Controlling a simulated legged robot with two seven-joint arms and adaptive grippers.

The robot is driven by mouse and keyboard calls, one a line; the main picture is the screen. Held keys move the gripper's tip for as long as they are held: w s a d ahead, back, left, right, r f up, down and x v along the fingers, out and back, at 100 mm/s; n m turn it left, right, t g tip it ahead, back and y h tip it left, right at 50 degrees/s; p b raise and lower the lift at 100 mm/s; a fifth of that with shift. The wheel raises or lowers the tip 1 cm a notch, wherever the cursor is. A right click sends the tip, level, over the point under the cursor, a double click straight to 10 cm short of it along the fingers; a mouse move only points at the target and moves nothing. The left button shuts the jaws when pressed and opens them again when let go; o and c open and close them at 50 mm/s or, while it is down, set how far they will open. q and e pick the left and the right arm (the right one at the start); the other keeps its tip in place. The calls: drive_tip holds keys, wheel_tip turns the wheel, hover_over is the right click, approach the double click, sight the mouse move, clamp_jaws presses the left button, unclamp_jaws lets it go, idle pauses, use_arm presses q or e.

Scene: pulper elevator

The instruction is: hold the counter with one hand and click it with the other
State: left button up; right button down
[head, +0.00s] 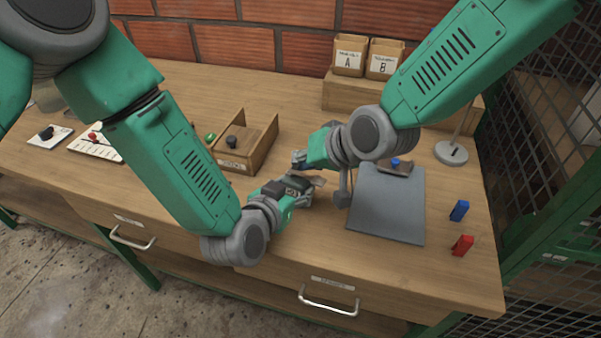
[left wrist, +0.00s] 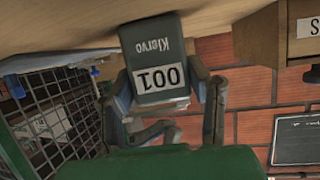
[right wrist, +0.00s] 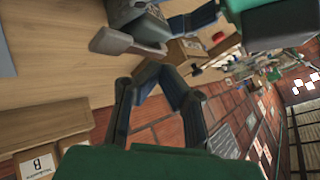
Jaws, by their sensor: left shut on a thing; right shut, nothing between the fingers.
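The counter (left wrist: 152,45) is a dark grey-green box marked "Klervo", with a number window that appears to read 001. It shows upside down between the fingers of my left gripper (left wrist: 165,105) in the left wrist view. In the head view, my left gripper (head: 303,188) holds it above the desk and partly hides it. My right gripper (head: 299,162) is shut and empty, just behind the counter. In the right wrist view, the right fingers (right wrist: 148,75) are below the counter (right wrist: 122,10) and appear apart from it. The counter's button cannot be made out.
A grey mat (head: 388,208) lies at right, with a blue block (head: 459,210) and a red block (head: 462,245) beside it. An open wooden tray (head: 240,150) stands behind my left forearm. Boxes A (head: 348,57) and B (head: 384,60) stand at the back. Wire mesh (head: 555,120) bounds the right side.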

drive_tip(key=shift+d+f, duration=0.2)
drive_tip(key=shift+f, duration=0.05)
use_arm(q)
drive_tip(key=shift+a, duration=0.1)
use_arm(e)
drive_tip(key=shift+s+a, duration=0.1)
drive_tip(key=shift+a, duration=0.05)
drive_tip(key=shift+f, duration=0.6)
idle(0.4)
drive_tip(key=shift+r, duration=0.15)
drive_tip(key=shift+a+r, duration=0.15)
drive_tip(key=shift+r, duration=0.7)
drive_tip(key=shift+r, duration=0.1)
